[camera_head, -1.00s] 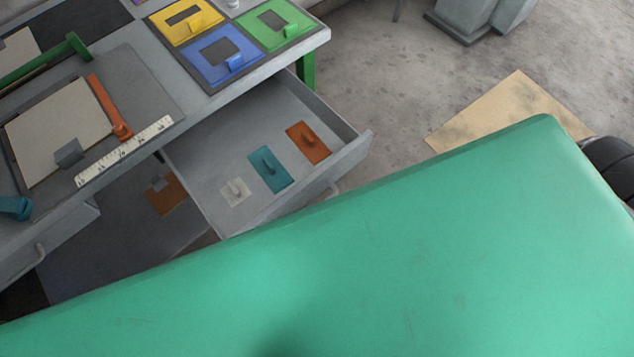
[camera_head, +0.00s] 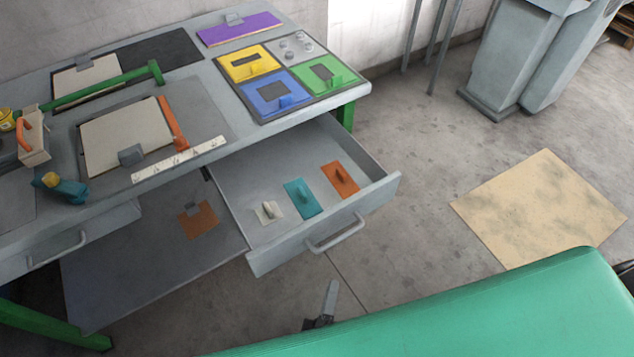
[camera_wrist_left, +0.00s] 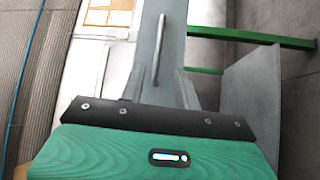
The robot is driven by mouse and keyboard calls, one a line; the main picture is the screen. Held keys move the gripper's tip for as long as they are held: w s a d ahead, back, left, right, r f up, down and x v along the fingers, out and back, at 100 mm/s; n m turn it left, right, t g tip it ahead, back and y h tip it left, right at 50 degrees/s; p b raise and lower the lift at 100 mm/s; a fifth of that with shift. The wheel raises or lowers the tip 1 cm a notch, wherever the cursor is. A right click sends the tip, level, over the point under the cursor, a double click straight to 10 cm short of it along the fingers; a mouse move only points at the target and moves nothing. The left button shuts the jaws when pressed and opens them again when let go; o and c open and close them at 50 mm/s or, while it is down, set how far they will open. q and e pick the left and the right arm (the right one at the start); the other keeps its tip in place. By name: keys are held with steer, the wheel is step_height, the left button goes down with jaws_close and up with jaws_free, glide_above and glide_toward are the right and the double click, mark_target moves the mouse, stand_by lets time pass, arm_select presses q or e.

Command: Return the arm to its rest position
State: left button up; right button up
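My left gripper (camera_head: 322,308) shows only in part in the head view, as a small grey and dark tip above the edge of my green body. It is below the open drawer (camera_head: 290,245), apart from it, over the floor. In the left wrist view, my left gripper (camera_wrist_left: 162,92) has its two grey fingers apart with nothing held between them. A grey drawer front with a handle (camera_wrist_left: 160,50) shows beyond the fingers. The open drawer holds a white pad (camera_head: 267,212), a teal pad (camera_head: 300,199) and an orange pad (camera_head: 340,178). My right gripper is not in view.
The grey workbench (camera_head: 215,95) carries boards, a ruler (camera_head: 180,160), a green bar and coloured plates. A lower shelf (camera_head: 150,260) holds a brown pad. A tan sheet (camera_head: 540,210) lies on open floor at right; grey bins (camera_head: 520,55) stand behind.

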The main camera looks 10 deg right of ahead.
arm_select(q)
steer(key=s+a+f+m+g+y+p, duration=0.15)
steer(key=a+f+m+g, duration=0.35)
steer(key=f, duration=0.8)
steer(key=s+a+f+m+g+y+p, duration=0.1)
steer(key=s+a+f+m+g+y, duration=0.15)
steer(key=a+f, duration=0.7)
steer(key=s+a+f+m+g+y+p, duration=0.3)
steer(key=s+a+f+m+g, duration=0.3)
steer(key=s+a+f, duration=1.2)
steer(key=a+g+y, duration=0.1)
steer(key=a+g, duration=0.1)
steer(key=a, duration=0.1)
steer(key=shift+s+a+f+g+y, duration=0.2)
steer(key=shift+s+g+y, duration=0.1)
steer(key=shift+g+y, duration=0.1)
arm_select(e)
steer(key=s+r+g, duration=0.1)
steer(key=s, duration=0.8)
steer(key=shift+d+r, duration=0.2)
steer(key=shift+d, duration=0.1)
arm_select(q)
steer(key=shift+w+d, duration=0.1)
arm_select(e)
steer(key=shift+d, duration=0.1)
